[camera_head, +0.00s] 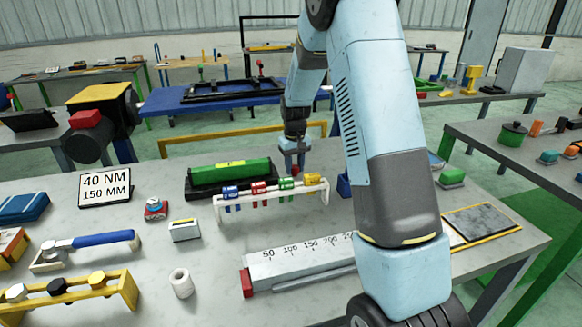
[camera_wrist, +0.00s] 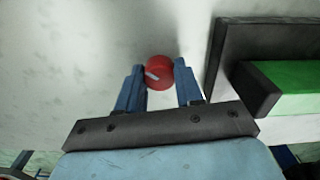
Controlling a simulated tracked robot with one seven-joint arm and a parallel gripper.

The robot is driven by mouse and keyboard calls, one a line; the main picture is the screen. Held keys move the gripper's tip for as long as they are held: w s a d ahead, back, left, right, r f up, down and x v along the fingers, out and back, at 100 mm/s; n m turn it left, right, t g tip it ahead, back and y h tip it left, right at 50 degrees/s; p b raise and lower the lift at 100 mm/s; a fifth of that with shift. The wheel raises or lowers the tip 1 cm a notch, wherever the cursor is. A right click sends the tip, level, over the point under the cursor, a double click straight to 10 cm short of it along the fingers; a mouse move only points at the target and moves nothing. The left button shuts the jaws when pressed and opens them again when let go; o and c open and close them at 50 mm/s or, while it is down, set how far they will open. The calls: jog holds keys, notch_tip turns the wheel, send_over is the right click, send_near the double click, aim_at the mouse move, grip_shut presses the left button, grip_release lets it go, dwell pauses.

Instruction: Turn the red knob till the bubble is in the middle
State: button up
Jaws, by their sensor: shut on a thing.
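The red knob (camera_wrist: 159,72) with a pale pointer mark is between the two blue fingers of my gripper (camera_wrist: 160,80) in the wrist view. My gripper is shut on it. In the head view my gripper (camera_head: 295,166) points down at the right end of the green level (camera_head: 215,176). The knob is mostly hidden there by the gripper. The level lies in a black base (camera_head: 203,190) and has a small yellow vial (camera_head: 231,163) on top. The bubble is too small to make out. The green block (camera_wrist: 290,88) also shows in the wrist view.
A white rack (camera_head: 272,214) with coloured clips stands just in front of the level. A sign reading 40 NM, 150 MM (camera_head: 105,188) stands at left. A ruler block (camera_head: 295,262) lies in front. Bare table lies between these things.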

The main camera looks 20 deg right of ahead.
aim_at(295, 166)
dwell(0.4)
jog(key=o, duration=1)
jog(key=shift+o, duration=0.2)
notch_tip(295, 166, up, 14)
